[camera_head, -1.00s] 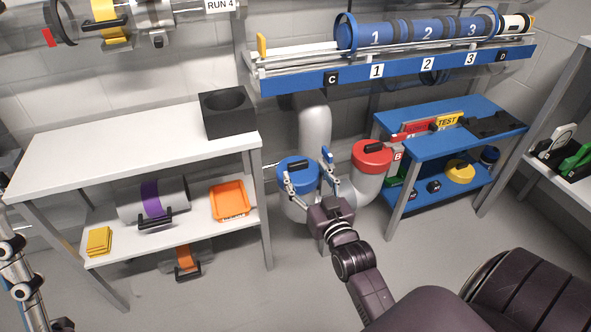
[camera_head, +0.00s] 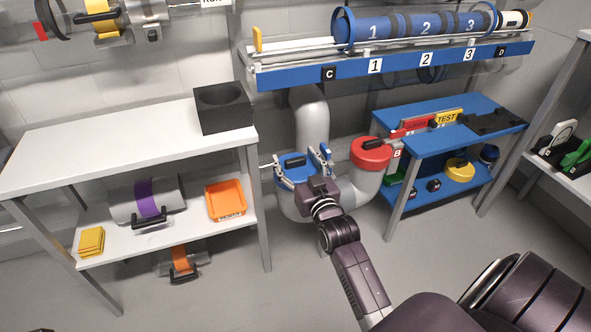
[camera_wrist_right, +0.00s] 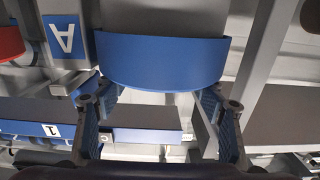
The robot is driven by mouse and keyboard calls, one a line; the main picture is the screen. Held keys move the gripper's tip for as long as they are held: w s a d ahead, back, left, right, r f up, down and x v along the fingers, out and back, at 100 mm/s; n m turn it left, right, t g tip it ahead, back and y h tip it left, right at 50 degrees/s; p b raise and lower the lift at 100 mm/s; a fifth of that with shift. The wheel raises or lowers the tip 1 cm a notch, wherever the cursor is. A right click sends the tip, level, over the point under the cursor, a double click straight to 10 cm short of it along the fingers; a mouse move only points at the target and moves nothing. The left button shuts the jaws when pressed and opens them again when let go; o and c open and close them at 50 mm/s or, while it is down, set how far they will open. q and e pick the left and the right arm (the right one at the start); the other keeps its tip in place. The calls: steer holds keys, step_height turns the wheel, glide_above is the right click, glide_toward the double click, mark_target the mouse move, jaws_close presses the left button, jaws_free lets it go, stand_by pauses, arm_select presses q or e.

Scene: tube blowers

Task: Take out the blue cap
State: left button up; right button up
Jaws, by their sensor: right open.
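The blue cap (camera_head: 290,160), with a black handle on top, sits on the left end of the grey pipe. My right gripper (camera_head: 304,167) is open at the cap, one finger toward its left side and one toward its right. In the right wrist view the blue cap's curved side (camera_wrist_right: 160,62) lies between and just beyond the open fingers (camera_wrist_right: 158,96). I cannot tell whether the fingers touch it. My left gripper is out of view.
A red cap (camera_head: 371,152) sits on the pipe's other end. A white table (camera_head: 110,150) stands left and a blue bench (camera_head: 455,120) right. A blue rail (camera_head: 400,66) with numbered tubes runs above. The floor in front is clear.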

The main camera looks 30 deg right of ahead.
steer(key=shift+c, duration=0.5)
steer(key=c, duration=1.2)
steer(key=shift+r, duration=0.1)
